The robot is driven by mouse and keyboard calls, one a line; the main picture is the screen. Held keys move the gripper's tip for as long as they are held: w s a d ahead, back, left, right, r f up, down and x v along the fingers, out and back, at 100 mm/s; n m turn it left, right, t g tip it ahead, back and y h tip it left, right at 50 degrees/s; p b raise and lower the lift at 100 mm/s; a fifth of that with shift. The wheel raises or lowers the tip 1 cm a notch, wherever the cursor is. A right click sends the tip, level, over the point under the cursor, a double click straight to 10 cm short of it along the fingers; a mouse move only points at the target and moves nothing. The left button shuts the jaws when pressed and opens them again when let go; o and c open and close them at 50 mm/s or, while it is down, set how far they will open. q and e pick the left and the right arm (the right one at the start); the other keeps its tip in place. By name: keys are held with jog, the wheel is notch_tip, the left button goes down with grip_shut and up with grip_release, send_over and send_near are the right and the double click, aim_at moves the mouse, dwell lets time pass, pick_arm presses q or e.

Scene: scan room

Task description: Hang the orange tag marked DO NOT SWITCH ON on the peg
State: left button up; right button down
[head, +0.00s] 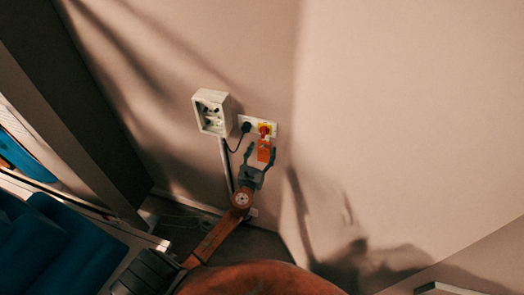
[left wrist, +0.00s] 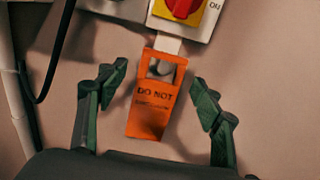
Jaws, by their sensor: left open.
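The orange tag (head: 264,150) is at the wall just below the red and yellow switch (head: 264,129). In the left wrist view the tag (left wrist: 155,98) hangs slightly tilted, with "DO NOT" readable and the lower lettering blurred. A pale, rounded peg end (left wrist: 160,67) seems to show in the opening at its top; I cannot tell exactly how it sits there. A white strip runs up from the tag to the switch plate. My left gripper (left wrist: 158,90) is open, with one finger on each side of the tag and a visible gap to both. My right gripper is not in view.
A white socket box (head: 212,112) is on the wall left of the switch. A black plug (head: 246,127) with a hanging cable is between them. A pale conduit runs down the wall. The wall to the right is bare.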

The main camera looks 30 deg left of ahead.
pick_arm(q)
jog(key=v, duration=1.2)
jog(key=shift+w, duration=0.1)
jog(key=s+a+f+n+g+b, duration=0.15)
jog(key=f+n, duration=0.25)
jog(key=f, duration=0.6)
jog(key=s+a+f+n+g, duration=0.1)
jog(key=s+f+n+g, duration=0.2)
jog(key=f, duration=0.7)
jog(key=s+a+f+n+g, duration=0.15)
jog(key=f+n, duration=0.25)
jog(key=f, duration=0.7)
jog(key=s+f+n+g+h+b, duration=0.1)
jog(key=s+f+n+g, duration=0.25)
jog(key=s+f, duration=0.5)
jog(key=s+f+n+g+h, duration=0.15)
jog(key=s+f+n, duration=0.4)
jog(key=f, duration=0.55)
jog(key=s+d+f+n+g, duration=0.1)
jog(key=s+f+n, duration=0.3)
jog(key=s, duration=0.5)
jog(key=s+d+f+n+g+h+b, duration=0.1)
jog(key=s+f+n, duration=0.3)
jog(key=s, duration=0.5)
jog(key=s+d+f+n+g, duration=0.3)
jog(key=s+f, duration=0.4)
jog(key=s, duration=0.3)
jog(key=shift+d+n+g+b, duration=0.3)
jog(key=shift+n+b, duration=0.1)
jog(key=shift+n, duration=0.1)
